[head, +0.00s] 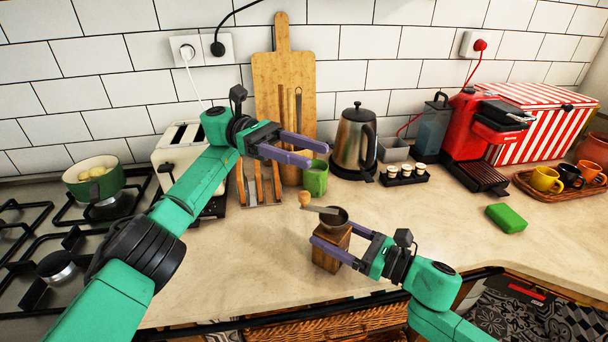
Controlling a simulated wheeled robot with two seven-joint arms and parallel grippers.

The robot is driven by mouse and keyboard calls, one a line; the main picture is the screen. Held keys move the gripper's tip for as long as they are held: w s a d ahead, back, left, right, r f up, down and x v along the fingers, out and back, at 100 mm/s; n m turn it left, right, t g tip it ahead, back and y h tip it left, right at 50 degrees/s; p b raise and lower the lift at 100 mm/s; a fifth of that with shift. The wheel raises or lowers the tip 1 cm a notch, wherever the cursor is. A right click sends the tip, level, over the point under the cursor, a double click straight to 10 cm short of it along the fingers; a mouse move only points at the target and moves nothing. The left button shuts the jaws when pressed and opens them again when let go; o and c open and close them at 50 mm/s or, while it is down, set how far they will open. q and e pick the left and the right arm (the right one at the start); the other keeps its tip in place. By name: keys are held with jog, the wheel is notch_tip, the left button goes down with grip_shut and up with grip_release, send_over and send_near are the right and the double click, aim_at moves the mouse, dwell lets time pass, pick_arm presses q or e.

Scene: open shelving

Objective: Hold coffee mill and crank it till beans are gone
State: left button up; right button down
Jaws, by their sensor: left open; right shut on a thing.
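The coffee mill (333,243) stands upright on the counter near its front edge. It has a wooden box body, a dark metal bowl on top and a crank arm ending in a round wooden knob (304,199) that points left. My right gripper (322,237) is shut on the mill's wooden body from the right side. My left gripper (317,153) is open and empty, above and behind the mill, in front of a green cup. Its fingers point right and do not touch the crank. Whether beans are in the bowl cannot be seen.
A green cup (315,180), wooden rack (262,190) and kettle (354,142) stand behind the mill. A toaster (178,150) and stove with a pot (95,181) are left. A red coffee machine (471,125) and green sponge (506,218) are right. The counter around the mill is clear.

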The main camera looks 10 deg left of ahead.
pick_arm(q)
jog(key=shift+r, duration=0.15)
jog(key=shift+f, duration=0.2)
jog(key=c, duration=0.6)
jog(key=a+f+n+t+h, duration=0.1)
jog(key=f+n, duration=0.1)
jog(key=a+f+n+t+h, duration=0.1)
jog(key=a+f+n+t, duration=0.1)
jog(key=n, duration=0.1)
jog(key=a+f+n+t+h, duration=0.1)
jog(key=a+f+n+h, duration=0.1)
jog(key=f+n, duration=0.1)
jog(key=shift+t, duration=0.4)
grip_shut()
jog(key=s+a+f+n+t+y, duration=0.1)
jog(key=s+a+f+n+t, duration=0.15)
jog(key=a+n+t, duration=0.4)
jog(key=s+a+f+n+t+y, duration=0.1)
jog(key=s+a+f+n+t, duration=0.2)
jog(key=n, duration=0.6)
jog(key=s+d+r+n+y, duration=0.2)
jog(key=s+d+r+n, duration=0.1)
jog(key=s+d+n, duration=0.25)
jog(key=w+d+m, duration=0.1)
jog(key=w+d, duration=0.6)
jog(key=shift+w+f+t, duration=0.15)
jog(key=shift+w+t, duration=0.05)
jog(key=shift+t, duration=0.25)
